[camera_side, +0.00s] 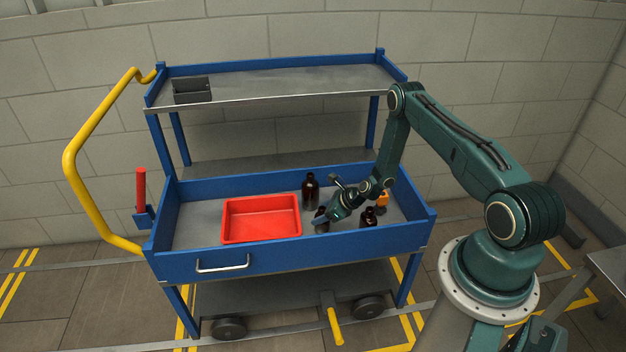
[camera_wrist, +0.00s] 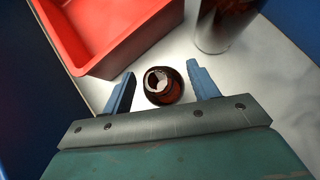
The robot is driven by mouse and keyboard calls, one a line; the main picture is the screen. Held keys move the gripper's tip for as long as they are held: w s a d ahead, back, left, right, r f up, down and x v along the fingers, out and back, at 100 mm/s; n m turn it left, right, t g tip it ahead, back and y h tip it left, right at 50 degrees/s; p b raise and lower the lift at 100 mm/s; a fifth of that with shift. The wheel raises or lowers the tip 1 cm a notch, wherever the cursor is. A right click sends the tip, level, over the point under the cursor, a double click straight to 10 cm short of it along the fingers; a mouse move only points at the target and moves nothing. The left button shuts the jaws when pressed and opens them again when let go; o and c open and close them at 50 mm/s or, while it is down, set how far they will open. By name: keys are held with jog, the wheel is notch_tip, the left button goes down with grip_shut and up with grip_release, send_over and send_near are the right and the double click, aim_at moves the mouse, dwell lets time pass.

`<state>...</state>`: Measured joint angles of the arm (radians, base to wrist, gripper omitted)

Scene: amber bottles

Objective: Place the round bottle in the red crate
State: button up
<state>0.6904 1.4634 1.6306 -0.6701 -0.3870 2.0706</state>
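A dark amber bottle (camera_wrist: 163,87), round from above with an open mouth, stands between the fingers of my gripper (camera_wrist: 161,70) in the wrist view. Gaps show on both sides of it, so my gripper is open and not touching it there. In the side view this bottle (camera_side: 320,219) is partly hidden by my gripper (camera_side: 327,217), low over the cart's tray. The red crate (camera_side: 262,238) lies to the left on the same tray and looks empty. Its corner also shows at the upper left of the wrist view (camera_wrist: 113,62).
A taller amber bottle (camera_side: 310,191) stands behind my gripper, and another dark bottle (camera_side: 368,218) stands to the right. An orange item (camera_side: 383,199) is partly hidden near my wrist. Blue walls (camera_side: 330,250) edge the tray. A dark bin (camera_side: 192,90) sits on the upper shelf.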

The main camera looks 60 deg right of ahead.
jog(key=c, duration=0.9)
jog(key=shift+r, duration=0.15)
notch_tip(320, 180, up, 20)
jog(key=shift+f, duration=0.1)
dwell(0.3)
dwell(0.5)
